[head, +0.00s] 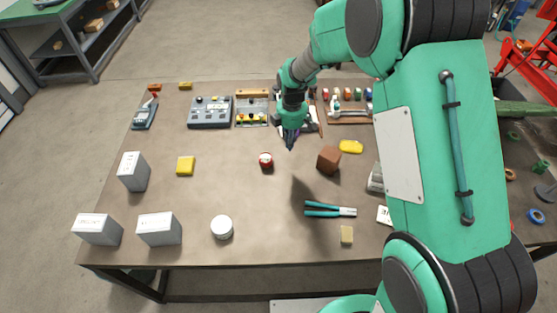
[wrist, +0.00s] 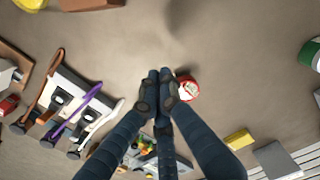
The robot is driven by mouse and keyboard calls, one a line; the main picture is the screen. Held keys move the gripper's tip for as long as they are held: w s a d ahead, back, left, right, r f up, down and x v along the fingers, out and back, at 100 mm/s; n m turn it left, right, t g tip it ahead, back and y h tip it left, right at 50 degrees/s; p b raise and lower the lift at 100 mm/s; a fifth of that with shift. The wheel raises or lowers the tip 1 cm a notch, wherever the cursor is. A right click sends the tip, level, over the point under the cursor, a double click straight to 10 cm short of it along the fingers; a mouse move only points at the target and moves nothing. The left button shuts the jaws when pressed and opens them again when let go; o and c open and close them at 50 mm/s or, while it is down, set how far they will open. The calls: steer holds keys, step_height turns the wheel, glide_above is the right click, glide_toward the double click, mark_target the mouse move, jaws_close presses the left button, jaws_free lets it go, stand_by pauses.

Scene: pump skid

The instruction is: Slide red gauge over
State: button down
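The red gauge (head: 266,160) is a small round thing with a red rim and a pale face, lying on the brown table (head: 230,195) near its middle. It also shows in the wrist view (wrist: 187,89), close to the right of my fingertips. My gripper (head: 290,142) points down, to the right of and slightly beyond the gauge in the head view. Whether a fingertip touches the gauge is unclear; the gripper appears to be above the table.
A brown block (head: 328,160) and a yellow piece (head: 351,146) lie right of the gauge. Teal-handled pliers (head: 330,209) and a white round container (head: 222,227) lie nearer. A yellow block (head: 185,166) is at left. Panels (head: 210,112) line the back. Table around the gauge is clear.

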mark_target(278, 167)
steer(key=shift+w+a+f, duration=0.1)
steer(key=shift+a+f, duration=0.05)
steer(key=shift+f, duration=0.2)
steer(key=shift+f, duration=0.15)
step_height(278, 167, down, 10)
steer(key=shift+r+b, duration=0.2)
steer(key=shift+b, duration=0.95)
steer(key=a, duration=0.2)
steer(key=shift+a+f+b, duration=0.1)
steer(key=shift+a+b, duration=0.25)
steer(key=shift+a, duration=0.65)
